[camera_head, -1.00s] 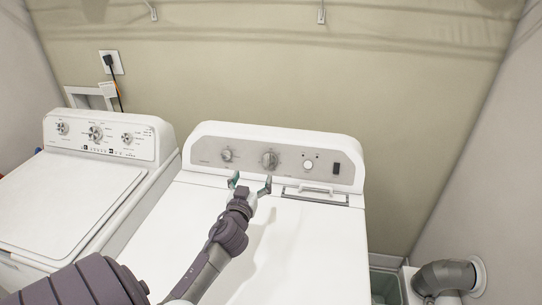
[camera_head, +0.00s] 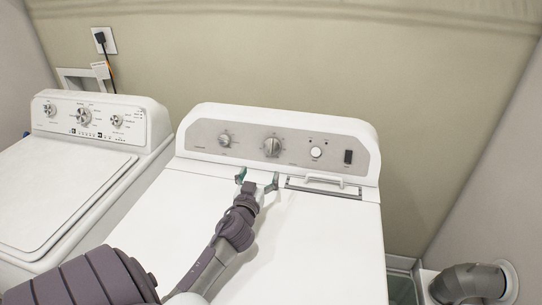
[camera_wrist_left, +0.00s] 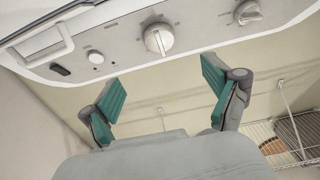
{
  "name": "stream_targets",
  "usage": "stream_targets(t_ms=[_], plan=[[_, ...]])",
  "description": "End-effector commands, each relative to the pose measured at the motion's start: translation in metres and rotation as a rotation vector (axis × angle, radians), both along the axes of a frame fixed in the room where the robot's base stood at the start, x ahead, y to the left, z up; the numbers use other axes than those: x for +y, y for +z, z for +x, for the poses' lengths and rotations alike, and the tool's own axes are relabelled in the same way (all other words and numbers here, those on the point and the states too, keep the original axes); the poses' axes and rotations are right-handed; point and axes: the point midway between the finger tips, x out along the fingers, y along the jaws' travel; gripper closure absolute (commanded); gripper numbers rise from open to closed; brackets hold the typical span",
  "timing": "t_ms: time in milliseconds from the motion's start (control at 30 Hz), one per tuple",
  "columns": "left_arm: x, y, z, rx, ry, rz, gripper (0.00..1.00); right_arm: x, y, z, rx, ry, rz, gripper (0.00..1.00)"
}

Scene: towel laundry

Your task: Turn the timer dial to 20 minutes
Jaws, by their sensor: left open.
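The dryer's grey control panel (camera_head: 300,157) carries a large round dial (camera_head: 272,146) in its middle and a smaller knob (camera_head: 224,140) to its left. Which one is the timer dial cannot be read from the labels. My left gripper (camera_head: 257,180) is open and empty, just in front of and below the large dial, not touching it. In the left wrist view the large dial (camera_wrist_left: 158,38) shows beyond and between the spread green fingers (camera_wrist_left: 162,90), with the smaller knob (camera_wrist_left: 247,13) to the right. My right gripper is not in view.
A round white button (camera_head: 316,152) and a dark switch (camera_head: 348,157) sit right of the large dial. A lint-door handle (camera_head: 324,184) lies below them on the dryer top. A washer (camera_head: 70,180) stands at left.

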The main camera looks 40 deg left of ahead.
Motion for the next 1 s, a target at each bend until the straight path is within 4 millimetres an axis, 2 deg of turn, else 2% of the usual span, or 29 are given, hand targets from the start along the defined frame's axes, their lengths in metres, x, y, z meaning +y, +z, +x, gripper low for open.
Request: stream_targets(t_ms=[167, 700, 1000], plan=[[0.006, 0.000, 0.012, -0.003, -0.001, 0.001, 0.12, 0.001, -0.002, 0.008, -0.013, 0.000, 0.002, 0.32], [0.057, -0.002, 0.103, -0.001, 0.000, 0.003, 0.12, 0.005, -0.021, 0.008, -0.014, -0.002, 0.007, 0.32], [0.067, -0.001, 0.121, 0.000, 0.000, 0.000, 0.12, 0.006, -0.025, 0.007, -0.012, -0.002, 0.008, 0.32]])
